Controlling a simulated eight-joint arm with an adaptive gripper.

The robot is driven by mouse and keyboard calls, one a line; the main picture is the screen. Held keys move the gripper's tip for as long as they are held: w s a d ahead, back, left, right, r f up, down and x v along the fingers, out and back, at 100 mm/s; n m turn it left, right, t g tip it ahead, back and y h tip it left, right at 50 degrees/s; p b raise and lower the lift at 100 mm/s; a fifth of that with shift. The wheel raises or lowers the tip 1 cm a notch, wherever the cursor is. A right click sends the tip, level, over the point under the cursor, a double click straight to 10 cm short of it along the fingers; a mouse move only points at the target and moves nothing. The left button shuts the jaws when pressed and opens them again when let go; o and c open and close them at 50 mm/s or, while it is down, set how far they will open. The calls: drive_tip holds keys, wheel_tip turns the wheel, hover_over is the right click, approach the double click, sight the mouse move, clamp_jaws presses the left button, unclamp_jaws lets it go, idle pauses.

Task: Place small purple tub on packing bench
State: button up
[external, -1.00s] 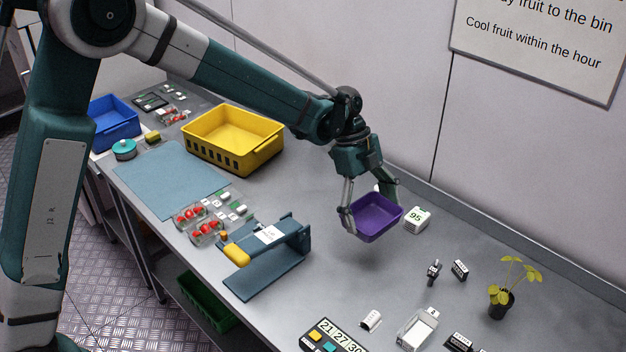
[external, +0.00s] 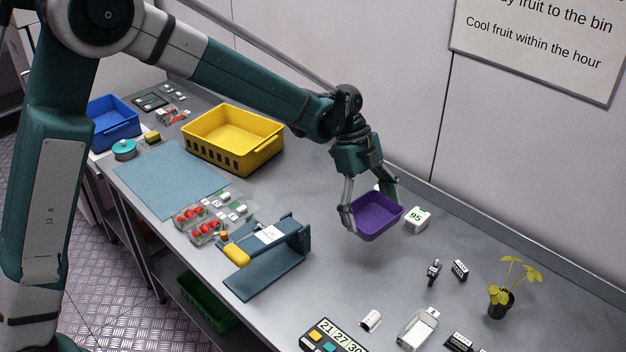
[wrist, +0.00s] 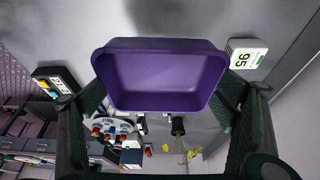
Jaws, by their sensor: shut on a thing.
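The small purple tub (external: 377,217) is in my gripper (external: 372,208), whose two fingers press on its opposite sides. It looks empty and roughly level. The wrist view shows the tub (wrist: 165,80) between the two dark fingers (wrist: 160,112). In the external view it hangs over the grey packing bench (external: 340,270), near the wall side. A gap beneath it is hard to judge, but its underside seems a little above the surface.
A white block marked 95 (external: 417,218) is close to the tub's right. A blue stand (external: 270,262) is to its left, and a yellow crate (external: 233,138) is further back. A potted plant (external: 500,300) and small items lie at the right. Bare bench lies in front of the tub.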

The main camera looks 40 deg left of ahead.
wheel_tip(320, 180, up, 5)
drive_tip(key=shift+f, duration=0.2)
drive_tip(key=w+a+n+t, duration=0.1)
drive_tip(key=w+a+n, duration=0.15)
drive_tip(key=a, duration=1.65)
drive_tip(key=n+t+y, duration=0.3)
drive_tip(key=n, duration=0.9)
hover_over(152, 168)
wheel_tip(152, 168, down, 4)
drive_tip(key=shift+f+p, duration=0.35)
drive_tip(key=shift+f, duration=0.15)
drive_tip(key=shift+f, duration=3.15)
